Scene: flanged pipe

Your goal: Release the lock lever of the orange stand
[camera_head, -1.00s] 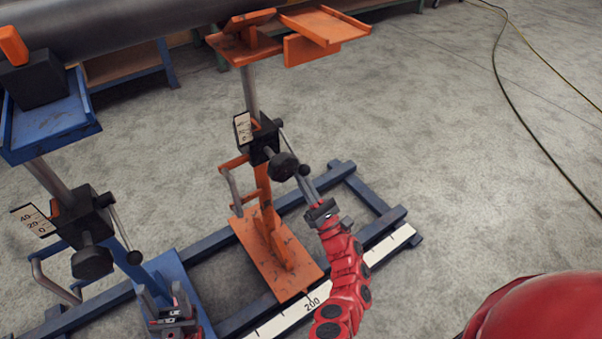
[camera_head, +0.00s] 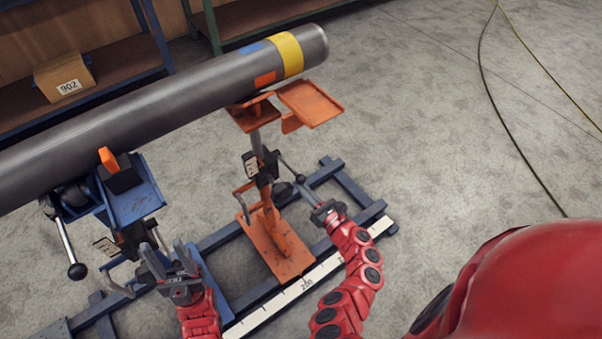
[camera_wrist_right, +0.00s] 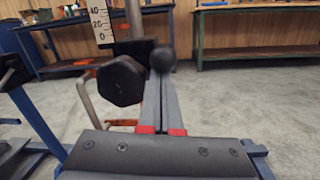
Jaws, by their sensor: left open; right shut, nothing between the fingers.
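The orange stand (camera_head: 275,248) stands under the right part of the pipe, with a black clamp block on its post. Its lock lever (camera_head: 289,168) is a thin dark rod slanting down to the right from the block and ending in a black ball. The ball (camera_wrist_right: 163,60) shows at the fingertips in the right wrist view; I cannot tell whether they touch. A black knob (camera_wrist_right: 122,80) is left of the fingers. My right gripper (camera_head: 304,188) is shut and empty, beside the lever's ball end. My left gripper (camera_head: 168,254) is open and empty near the blue stand.
A grey pipe (camera_head: 190,92) with a yellow band lies across the blue stand (camera_head: 137,203) and orange stand. A blue floor frame with a white scale strip (camera_head: 270,308) runs below. Shelves with a cardboard box (camera_head: 64,80) stand behind. The floor at right is clear except for cables.

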